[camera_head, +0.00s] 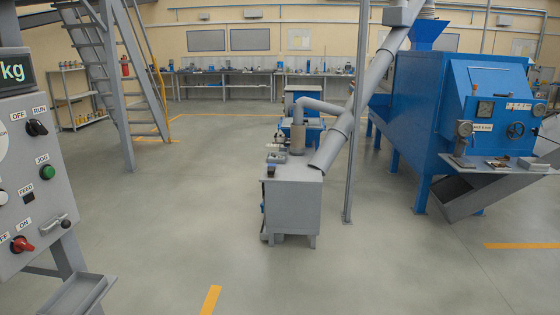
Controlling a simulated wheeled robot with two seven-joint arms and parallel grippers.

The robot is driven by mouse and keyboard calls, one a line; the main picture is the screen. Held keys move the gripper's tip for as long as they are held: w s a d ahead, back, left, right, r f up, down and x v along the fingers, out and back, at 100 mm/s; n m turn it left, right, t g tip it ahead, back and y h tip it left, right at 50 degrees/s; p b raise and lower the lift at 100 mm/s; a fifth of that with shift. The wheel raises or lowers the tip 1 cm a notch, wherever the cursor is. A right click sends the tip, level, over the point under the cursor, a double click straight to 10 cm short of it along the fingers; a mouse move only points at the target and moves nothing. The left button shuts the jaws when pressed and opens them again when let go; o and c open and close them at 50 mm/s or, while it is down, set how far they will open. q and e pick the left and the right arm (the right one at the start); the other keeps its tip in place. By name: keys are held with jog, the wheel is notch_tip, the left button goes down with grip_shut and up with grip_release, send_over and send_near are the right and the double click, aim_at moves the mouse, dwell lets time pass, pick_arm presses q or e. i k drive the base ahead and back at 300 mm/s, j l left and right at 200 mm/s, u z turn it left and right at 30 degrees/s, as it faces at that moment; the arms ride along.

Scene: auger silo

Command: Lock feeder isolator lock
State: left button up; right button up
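A grey control panel (45,208) stands at the left edge, partly cut off by the frame. Near its bottom is a red rotary handle (22,244) with an ON label above it; its other labels are cut off. Just right of the handle is a small metal bolt-like fitting (52,226) with a dark knob at its right end. It looks like the isolator lock, but it is too small to tell whether it is engaged. Neither of my grippers is in view.
The panel also carries a black OFF/RUN knob (37,128), a green JOG button (45,172) and a black FEED button (28,197). A grey tray (82,294) sits below. A grey hopper box (291,205) and blue machine (420,125) stand beyond open floor.

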aim_at(65, 224)
jog(key=u, duration=1.3)
